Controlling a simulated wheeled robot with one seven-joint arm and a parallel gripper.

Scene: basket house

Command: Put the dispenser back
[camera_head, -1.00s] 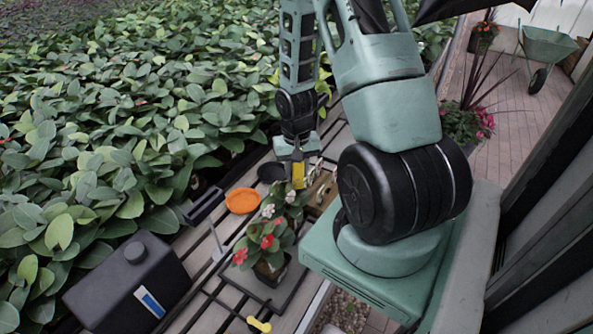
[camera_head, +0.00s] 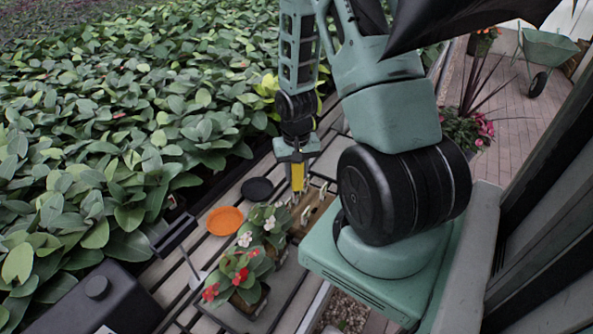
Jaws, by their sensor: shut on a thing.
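My gripper (camera_head: 297,160) points down from the arm, above the planter's slatted top. It is shut on a slim yellow thing, which I take to be the dispenser (camera_head: 297,178). The dispenser hangs upright below the jaws. A brown wooden rack (camera_head: 314,212) with pale upright pieces stands just below and right of it. I cannot tell whether the dispenser touches the rack. My arm hides part of the rack's right side.
Potted flowers (camera_head: 240,278) stand on a tray in front. An orange dish (camera_head: 225,221) and a black dish (camera_head: 257,190) lie left of the gripper. Dense leaves (camera_head: 120,120) fill the left. A wheelbarrow (camera_head: 548,48) stands far right.

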